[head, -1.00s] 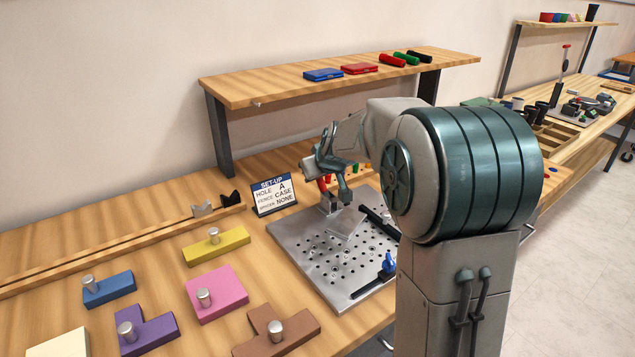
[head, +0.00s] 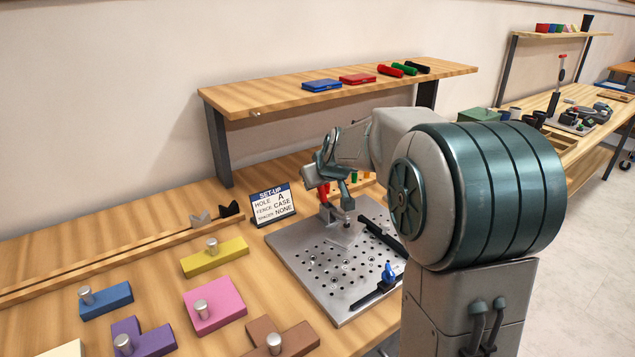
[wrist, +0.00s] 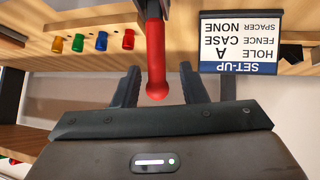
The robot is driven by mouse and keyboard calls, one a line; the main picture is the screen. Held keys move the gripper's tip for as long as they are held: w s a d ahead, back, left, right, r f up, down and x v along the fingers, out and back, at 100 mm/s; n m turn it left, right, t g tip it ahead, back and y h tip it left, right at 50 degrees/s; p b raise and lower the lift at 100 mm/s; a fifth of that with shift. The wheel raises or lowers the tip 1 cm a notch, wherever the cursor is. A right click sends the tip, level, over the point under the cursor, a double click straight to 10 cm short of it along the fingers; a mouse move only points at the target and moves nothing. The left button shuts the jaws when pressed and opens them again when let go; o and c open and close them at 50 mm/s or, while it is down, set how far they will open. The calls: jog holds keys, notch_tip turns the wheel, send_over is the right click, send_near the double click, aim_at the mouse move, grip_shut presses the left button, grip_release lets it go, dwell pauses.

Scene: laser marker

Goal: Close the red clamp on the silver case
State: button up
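The red clamp handle (wrist: 156,62) hangs between the two open fingers of my gripper (wrist: 158,88) in the wrist view, with a gap on each side. In the head view my gripper (head: 335,185) is over the back of the perforated metal plate, and the red handle (head: 323,193) shows beside its fingers. The silver case (head: 341,232) lies flat on the plate just in front of the clamp. The clamp's dark tip (head: 347,217) is above the case; whether it touches cannot be told.
The metal plate (head: 300,262) also carries black bars and a blue-handled clamp (head: 388,270). A set-up sign (head: 272,204) stands left of the plate. A raised shelf (head: 300,98) is behind. Coloured blocks (head: 215,305) with knobs lie at the front left.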

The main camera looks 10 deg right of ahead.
jog(key=v, duration=1.2)
